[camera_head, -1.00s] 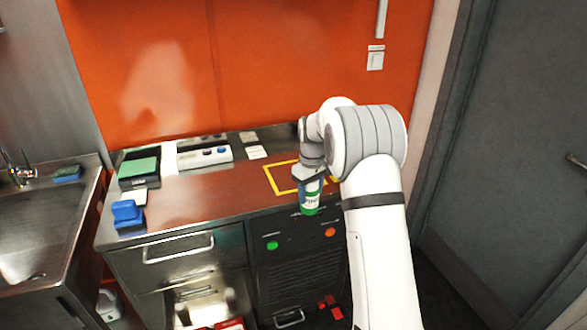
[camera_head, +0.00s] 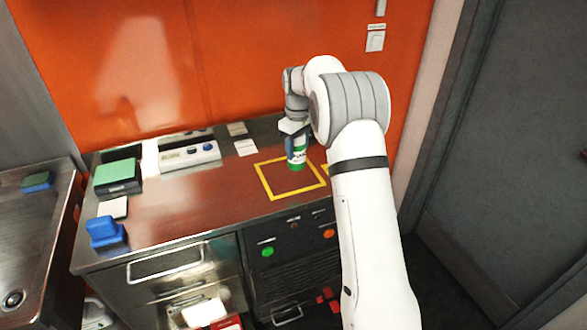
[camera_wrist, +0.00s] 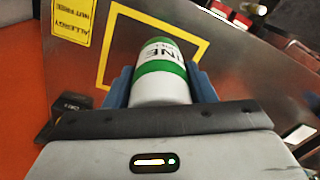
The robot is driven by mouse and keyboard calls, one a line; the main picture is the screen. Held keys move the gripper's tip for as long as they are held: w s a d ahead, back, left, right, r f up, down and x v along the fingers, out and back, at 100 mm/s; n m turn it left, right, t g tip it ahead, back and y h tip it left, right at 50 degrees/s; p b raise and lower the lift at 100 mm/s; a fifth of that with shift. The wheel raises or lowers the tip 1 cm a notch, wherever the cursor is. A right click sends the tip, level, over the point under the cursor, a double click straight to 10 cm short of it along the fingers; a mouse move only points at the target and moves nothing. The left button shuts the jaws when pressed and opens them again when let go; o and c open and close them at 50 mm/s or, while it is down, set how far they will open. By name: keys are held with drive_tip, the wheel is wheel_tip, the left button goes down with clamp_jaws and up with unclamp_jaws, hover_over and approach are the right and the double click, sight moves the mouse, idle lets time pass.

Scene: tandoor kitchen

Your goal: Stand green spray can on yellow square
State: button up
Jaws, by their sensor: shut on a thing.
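The green and white spray can (camera_head: 297,157) is upright in my gripper (camera_head: 296,136), seen over the yellow square outline (camera_head: 268,189) on the steel counter. In the head view its lower end appears inside the outline, toward the back. I cannot tell whether the can touches the counter. In the wrist view my gripper (camera_wrist: 160,88) has its blue fingers on both sides of the can (camera_wrist: 155,65). The yellow outline (camera_wrist: 104,70) shows around and beyond the can there.
A blue block (camera_head: 104,232), a green-topped box (camera_head: 117,174) and a white device (camera_head: 190,155) stand on the counter's left part. A yellow allergy label (camera_wrist: 73,20) lies near the outline. A sink (camera_head: 30,240) is at the left. The middle counter is clear.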

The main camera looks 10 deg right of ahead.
wheel_tip(320, 180, down, 9)
drive_tip(key=shift+d+f+p, duration=0.1)
drive_tip(key=shift+f+p, duration=0.05)
drive_tip(key=shift+p, duration=0.7)
drive_tip(key=shift+f, duration=0.1)
drive_tip(key=o, duration=1.1)
